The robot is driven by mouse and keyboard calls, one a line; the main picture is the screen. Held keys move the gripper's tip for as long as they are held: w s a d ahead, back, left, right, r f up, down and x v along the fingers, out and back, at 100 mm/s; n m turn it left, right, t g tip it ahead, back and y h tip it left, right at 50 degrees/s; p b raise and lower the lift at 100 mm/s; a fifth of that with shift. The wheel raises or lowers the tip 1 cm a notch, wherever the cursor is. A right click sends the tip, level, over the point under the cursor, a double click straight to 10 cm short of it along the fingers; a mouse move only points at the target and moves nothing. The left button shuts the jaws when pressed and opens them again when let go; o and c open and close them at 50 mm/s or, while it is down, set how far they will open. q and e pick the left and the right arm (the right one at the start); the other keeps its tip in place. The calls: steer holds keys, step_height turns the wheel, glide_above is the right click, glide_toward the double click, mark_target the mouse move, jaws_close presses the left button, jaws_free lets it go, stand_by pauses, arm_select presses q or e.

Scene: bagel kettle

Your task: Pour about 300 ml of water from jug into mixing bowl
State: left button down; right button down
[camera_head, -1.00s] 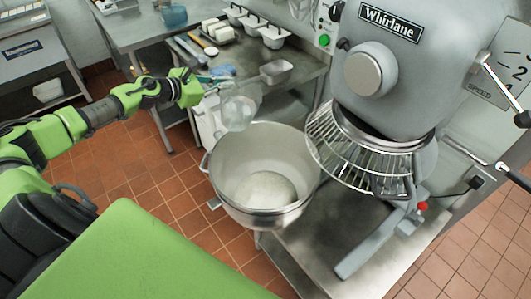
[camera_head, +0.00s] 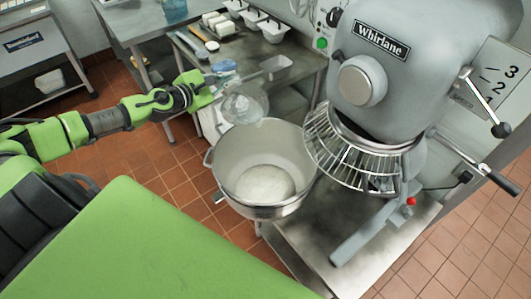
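The mixing bowl (camera_head: 229,181) is a large metal bowl beside the mixer, with a whitish mass in its bottom. The clear jug (camera_head: 244,105) is above the bowl's far left rim and looks tilted toward the bowl. My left gripper (camera_head: 212,87) is at the jug's left side and appears shut on it; the fingers are small here and partly merge with the jug. The water level and any stream from the jug are too faint to make out. My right gripper is out of view.
The grey mixer (camera_head: 400,60) with its wire guard (camera_head: 350,155) stands right of the bowl. Behind is a metal table (camera_head: 290,85) with several white containers and a metal scoop-like pan (camera_head: 276,66). A blue container (camera_head: 173,10) stands at the back left. Tiled floor is clear at left.

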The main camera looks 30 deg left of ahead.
arm_select(q)
steer(key=shift+d+r, duration=0.1)
steer(key=shift+r, duration=0.35)
steer(key=shift+s+d+r+m+t+p, duration=0.2)
steer(key=shift+d+r+m+t+p, duration=0.2)
steer(key=shift+m, duration=0.3)
steer(key=shift+d, duration=0.1)
steer(key=shift+f, duration=0.1)
stand_by(0.5)
steer(key=shift+s+d+f+m+y+b, duration=0.15)
steer(key=shift+d+f+m+y+b, duration=0.25)
steer(key=shift+m, duration=0.4)
stand_by(1.7)
steer(key=shift+s+d+m+t, duration=0.15)
steer(key=shift+d+m+t, duration=0.15)
steer(key=shift+d, duration=0.05)
stand_by(1.0)
